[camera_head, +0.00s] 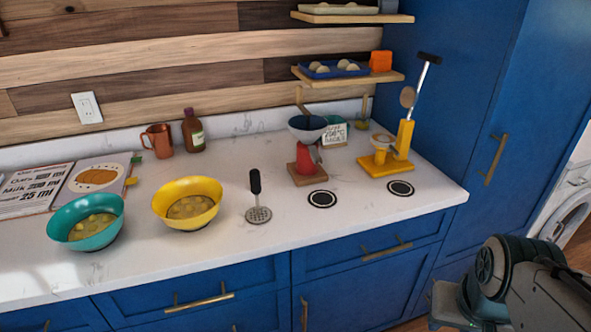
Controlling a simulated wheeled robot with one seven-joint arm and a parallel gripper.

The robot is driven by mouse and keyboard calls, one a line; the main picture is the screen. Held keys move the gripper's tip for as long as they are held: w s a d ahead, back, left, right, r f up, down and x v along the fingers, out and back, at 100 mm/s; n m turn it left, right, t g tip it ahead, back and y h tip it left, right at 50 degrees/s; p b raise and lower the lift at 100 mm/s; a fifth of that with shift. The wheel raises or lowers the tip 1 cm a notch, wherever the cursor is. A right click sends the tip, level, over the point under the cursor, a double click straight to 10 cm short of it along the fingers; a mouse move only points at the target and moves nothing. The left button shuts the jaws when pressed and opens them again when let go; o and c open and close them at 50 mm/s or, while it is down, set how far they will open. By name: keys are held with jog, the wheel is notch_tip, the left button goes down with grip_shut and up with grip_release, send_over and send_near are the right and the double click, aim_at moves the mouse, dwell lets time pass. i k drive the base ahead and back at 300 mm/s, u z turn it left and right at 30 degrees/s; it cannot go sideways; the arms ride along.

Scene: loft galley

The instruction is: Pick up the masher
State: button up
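The masher (257,199) stands on the white counter right of the yellow bowl. It has an upright black handle and a round silver head with holes, which rests on the counter. Nothing touches it. Part of my arm shows at the lower right, in front of the cabinets and well away from the masher. I see no gripper fingers.
A yellow bowl (187,217) and a teal bowl (67,233) hold yellowish pieces, left of the masher. A red device with a dark bowl (305,160) and a yellow device (404,138) stand to the right. Bare counter lies in front of the masher.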

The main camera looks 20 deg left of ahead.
aim_at(257, 215)
jog(key=u, duration=0.3)
jog(key=i, duration=0.75)
jog(key=u, duration=1)
jog(key=i, duration=0.35)
jog(key=u, duration=0.45)
